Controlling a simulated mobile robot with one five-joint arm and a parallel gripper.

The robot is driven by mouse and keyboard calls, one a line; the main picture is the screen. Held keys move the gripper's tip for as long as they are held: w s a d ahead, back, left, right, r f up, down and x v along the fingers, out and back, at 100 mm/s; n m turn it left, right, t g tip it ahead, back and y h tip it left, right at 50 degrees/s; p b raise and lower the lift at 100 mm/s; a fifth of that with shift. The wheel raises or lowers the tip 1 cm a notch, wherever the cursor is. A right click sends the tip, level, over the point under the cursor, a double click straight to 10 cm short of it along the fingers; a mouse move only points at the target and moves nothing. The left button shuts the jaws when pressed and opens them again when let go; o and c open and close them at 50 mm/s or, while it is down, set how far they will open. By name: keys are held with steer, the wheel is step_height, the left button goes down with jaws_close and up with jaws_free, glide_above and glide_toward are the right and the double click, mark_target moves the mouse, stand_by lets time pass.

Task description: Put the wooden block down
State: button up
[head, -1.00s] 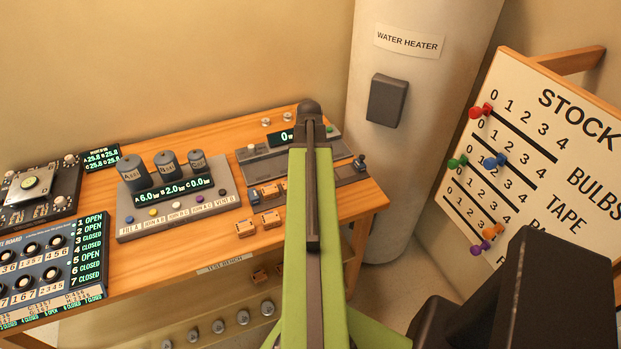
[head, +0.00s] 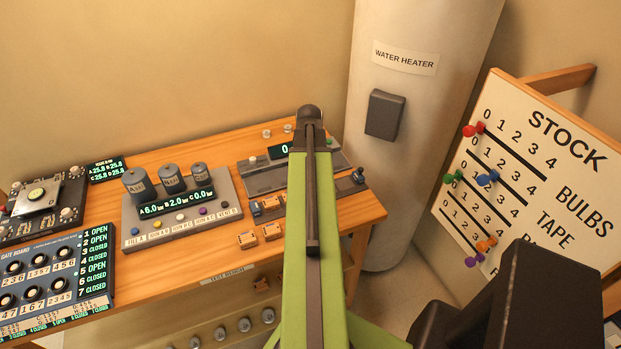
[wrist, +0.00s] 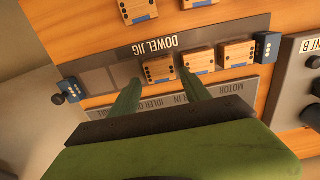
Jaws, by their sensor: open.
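My gripper (wrist: 158,78) is open, with its two green fingers apart over the dowel jig (wrist: 100,78). A wooden block (wrist: 158,69) with dark dots sits in the jig between the fingertips; I cannot tell whether either finger touches it. Two more wooden blocks, a middle one (wrist: 197,60) and an end one (wrist: 236,53), sit beside it in the jig, toward the right. In the head view my arm hides the gripper's fingers and part of the jig; one block in the jig (head: 270,202) shows left of the arm.
Two loose wooden blocks, one (head: 247,240) left of the other (head: 271,231), lie on the bench (head: 190,260) in front of the jig. A console with grey cylinders (head: 180,222) stands to the left. The water heater (head: 400,150) and stock board (head: 520,190) stand to the right.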

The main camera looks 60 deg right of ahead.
step_height(320, 180, up, 8)
steer(key=p, duration=0.6)
steer(key=shift+r+p, duration=0.15)
steer(key=shift+p, duration=0.15)
steer(key=w+a+n, duration=0.3)
steer(key=w+a, duration=1.3)
steer(key=a, duration=0.3)
steer(key=w+a+n, duration=0.2)
steer(key=w+a, duration=0.1)
steer(key=a, duration=1.2)
steer(key=w+a+n, duration=0.2)
steer(key=a, duration=1.3)
steer(key=shift+w+a, duration=0.25)
steer(key=shift+w, duration=0.15)
